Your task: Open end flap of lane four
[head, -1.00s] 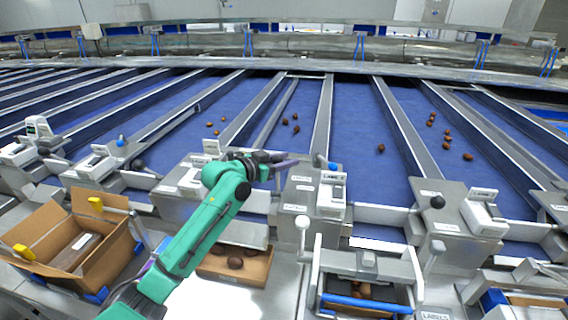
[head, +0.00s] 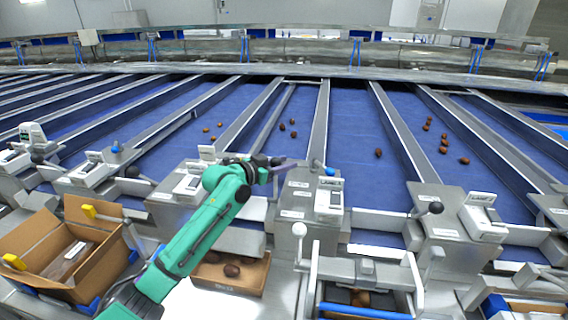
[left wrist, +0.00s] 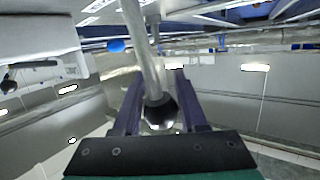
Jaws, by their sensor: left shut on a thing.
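My left gripper (head: 277,165) is at the front end of a lane, just left of the grey lane box (head: 329,198) with a label and a blue knob. In the left wrist view, the gripper's dark fingers (left wrist: 160,112) are shut on a lever (left wrist: 150,65), a metal rod with a dark knob end. The lever is hidden behind the gripper in the head view. The pale end plate (head: 238,240) below my arm is partly covered, so I cannot tell how far its flap is open. My right gripper is not in view.
A cardboard box (head: 255,281) with dates stands below the lane end. An open carton (head: 30,243) is at the left. A metal frame with a blue bar (head: 362,311) stands right of my arm. Several dates (head: 444,150) lie on the blue belts.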

